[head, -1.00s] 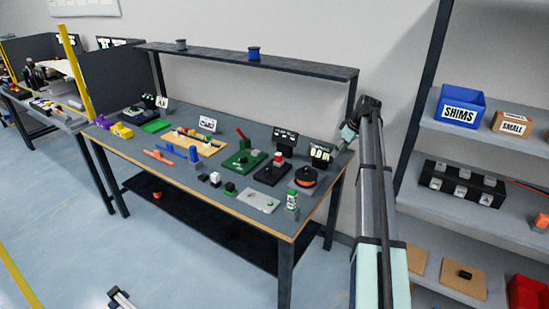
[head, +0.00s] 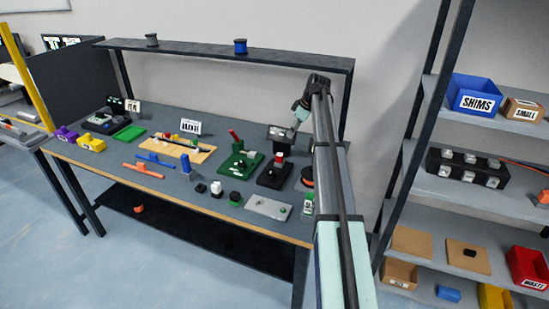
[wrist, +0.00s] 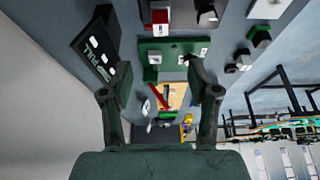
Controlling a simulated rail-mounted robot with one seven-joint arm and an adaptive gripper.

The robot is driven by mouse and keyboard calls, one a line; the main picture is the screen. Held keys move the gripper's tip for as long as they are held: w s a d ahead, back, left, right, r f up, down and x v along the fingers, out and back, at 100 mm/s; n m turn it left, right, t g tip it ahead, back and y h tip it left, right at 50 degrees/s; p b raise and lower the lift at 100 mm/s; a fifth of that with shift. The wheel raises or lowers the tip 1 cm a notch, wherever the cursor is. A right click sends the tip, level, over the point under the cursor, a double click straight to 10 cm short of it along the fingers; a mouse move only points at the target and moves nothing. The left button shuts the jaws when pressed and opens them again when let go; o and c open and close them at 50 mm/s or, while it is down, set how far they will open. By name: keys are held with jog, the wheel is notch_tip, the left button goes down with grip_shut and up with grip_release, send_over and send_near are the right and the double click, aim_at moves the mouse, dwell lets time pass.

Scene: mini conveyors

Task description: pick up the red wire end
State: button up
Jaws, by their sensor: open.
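I cannot make out the red wire end for certain. In the head view a pale wooden board (head: 170,147) with small coloured parts lies at the table's back middle; details are too small to tell. The board also shows beyond my fingers in the wrist view (wrist: 178,93). My gripper (wrist: 157,75) is open, and nothing is between its fingers. In the head view my wrist is over the table's back right, to the right of the board, and the fingers are hard to make out.
A green fixture (head: 238,172) with a red lever and a dark fixture (head: 272,176) stand between the board and my arm. An upper shelf (head: 225,54) runs above the table's back. Shelving with a blue SHIMS bin (head: 474,96) stands to the right.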

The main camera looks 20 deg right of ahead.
aim_at(280, 154)
jog(key=p+x, duration=0.3)
jog(key=x, duration=0.7)
jog(key=shift+w+a+f, duration=0.1)
jog(key=shift+f, duration=0.25)
jog(key=shift+p+x, duration=1.3)
jog(key=shift+x, duration=1.2)
grip_shut()
